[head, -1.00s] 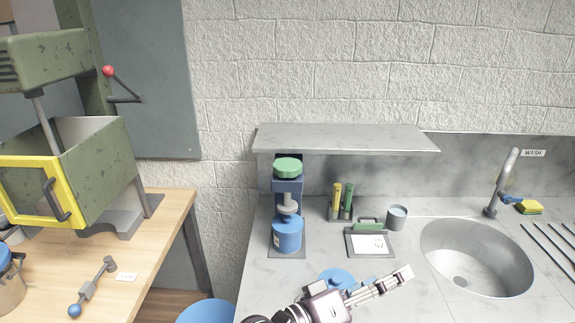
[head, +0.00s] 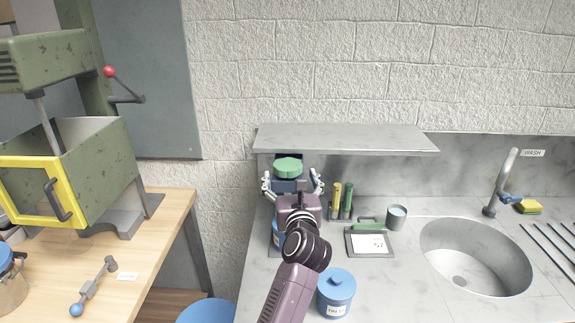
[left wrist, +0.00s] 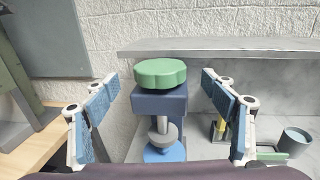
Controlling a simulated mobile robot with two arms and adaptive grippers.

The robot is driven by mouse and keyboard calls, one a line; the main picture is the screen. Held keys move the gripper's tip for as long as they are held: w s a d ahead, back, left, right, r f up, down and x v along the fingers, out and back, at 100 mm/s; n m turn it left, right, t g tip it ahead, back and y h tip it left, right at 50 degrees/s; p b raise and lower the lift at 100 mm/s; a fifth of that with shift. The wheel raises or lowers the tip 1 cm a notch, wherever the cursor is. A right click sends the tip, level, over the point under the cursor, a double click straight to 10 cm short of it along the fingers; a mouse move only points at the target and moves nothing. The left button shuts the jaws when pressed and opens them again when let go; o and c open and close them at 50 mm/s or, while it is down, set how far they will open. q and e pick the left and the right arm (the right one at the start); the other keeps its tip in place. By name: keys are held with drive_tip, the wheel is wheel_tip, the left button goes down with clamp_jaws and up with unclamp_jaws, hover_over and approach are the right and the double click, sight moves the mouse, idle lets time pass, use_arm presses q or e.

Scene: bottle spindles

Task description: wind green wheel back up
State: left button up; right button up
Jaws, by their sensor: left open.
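The green wheel (head: 288,167) sits on top of a dark blue press head under the grey shelf. It also shows in the left wrist view (left wrist: 160,73), where the press head (left wrist: 159,99), a grey spindle (left wrist: 162,133) and a blue bottle top (left wrist: 165,152) are stacked below it. My left gripper (head: 292,184) is open, with one finger on each side of the press. In the left wrist view my left gripper (left wrist: 158,98) has its fingers wide apart, clear of the wheel. My arm hides most of the blue bottle (head: 276,234) in the head view. My right gripper is not in view.
A grey shelf (head: 345,138) overhangs the wheel from behind. Yellow and green tubes (head: 342,197), a clipboard-like card (head: 369,243) and a grey cup (head: 396,217) stand to the right. A lidded blue jar (head: 336,293) stands in front, right of my arm. The sink (head: 475,255) is farther right.

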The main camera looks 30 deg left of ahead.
sight(287, 164)
use_arm(q)
drive_tip(key=p+x, duration=0.1)
drive_tip(key=x, duration=0.5)
drive_tip(key=shift+w+a, duration=0.1)
drive_tip(key=c, duration=1.2)
drive_tip(key=shift+f+b, duration=0.15)
drive_tip(key=shift+b, duration=0.15)
drive_tip(key=n+g+y+b, duration=0.2)
drive_tip(key=g+b, duration=0.1)
drive_tip(key=b, duration=0.3)
drive_tip(key=shift+f+n+y, duration=0.1)
drive_tip(key=shift+n+y, duration=0.2)
drive_tip(key=shift+y, duration=0.1)
drive_tip(key=shift+b, duration=0.4)
drive_tip(key=shift+r, duration=0.25)
